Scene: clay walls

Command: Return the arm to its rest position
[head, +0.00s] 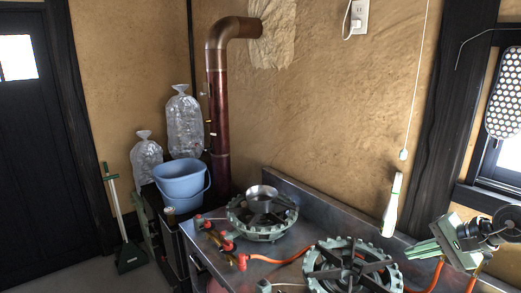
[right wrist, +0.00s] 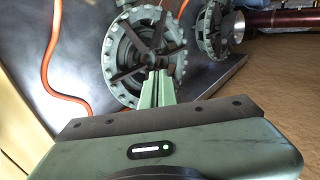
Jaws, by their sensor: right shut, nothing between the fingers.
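My right gripper (head: 408,251) is at the lower right of the head view, above the metal counter (head: 215,262) and right of the near gas burner (head: 322,281). Its green fingers point left, are shut together and hold nothing. In the right wrist view the closed fingers (right wrist: 158,74) overlap the near edge of the burner (right wrist: 112,62) in the picture; I cannot tell the gap between them. My left gripper is not in view.
A second burner (head: 236,222) bears a small metal pan (head: 262,192). Orange hoses (right wrist: 46,75) cross the counter. A blue bucket (head: 180,182) and a stovepipe (head: 217,110) stand behind at left. A white object (head: 391,212) hangs by the wall near my gripper.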

